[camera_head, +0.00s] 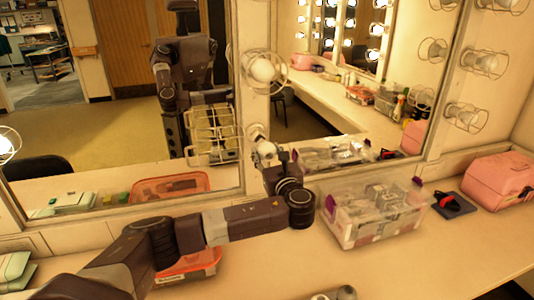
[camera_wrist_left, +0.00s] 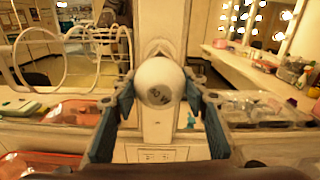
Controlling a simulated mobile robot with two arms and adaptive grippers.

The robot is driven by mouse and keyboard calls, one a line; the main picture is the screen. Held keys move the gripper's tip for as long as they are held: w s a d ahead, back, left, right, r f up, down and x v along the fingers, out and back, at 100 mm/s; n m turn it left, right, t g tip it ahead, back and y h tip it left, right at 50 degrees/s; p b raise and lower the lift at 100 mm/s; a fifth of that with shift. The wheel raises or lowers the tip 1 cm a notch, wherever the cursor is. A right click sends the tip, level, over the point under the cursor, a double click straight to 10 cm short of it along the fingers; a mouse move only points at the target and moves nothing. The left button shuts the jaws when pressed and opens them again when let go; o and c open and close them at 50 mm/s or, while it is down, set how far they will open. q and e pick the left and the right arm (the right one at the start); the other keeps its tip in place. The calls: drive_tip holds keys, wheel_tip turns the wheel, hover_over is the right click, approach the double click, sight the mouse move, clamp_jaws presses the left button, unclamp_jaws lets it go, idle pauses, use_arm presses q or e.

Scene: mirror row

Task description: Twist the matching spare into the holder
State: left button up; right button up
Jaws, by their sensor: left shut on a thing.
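A white round bulb (camera_wrist_left: 160,80) with a dark printed mark sits between the two fingertips of my left gripper (camera_wrist_left: 160,96), which is shut on it. In the head view my left gripper (camera_head: 265,155) reaches up to the pale post between the two mirrors, and the bulb (camera_head: 256,132) shows small at its tip. The holder is hidden behind the bulb, so I cannot tell whether the bulb is seated in it. An open wire cage (camera_head: 212,135) hangs left of the gripper. Above it, another bulb (camera_head: 263,70) sits in a wire cage on the post. My right gripper is not in view.
A clear bin (camera_head: 345,238) with several packages stands on the counter right of my arm. A red tray (camera_head: 205,260) lies partly under my arm. A pink case (camera_head: 497,180) and a dark pad (camera_head: 455,206) are farther right. The front right counter is mostly clear.

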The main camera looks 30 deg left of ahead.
use_arm(q)
drive_tip(key=shift+p, duration=0.7)
idle(1.0)
drive_tip(key=shift+w+a, duration=0.2)
idle(0.6)
drive_tip(key=shift+b+x, duration=0.4)
drive_tip(key=shift+x, duration=1.25)
idle(1.1)
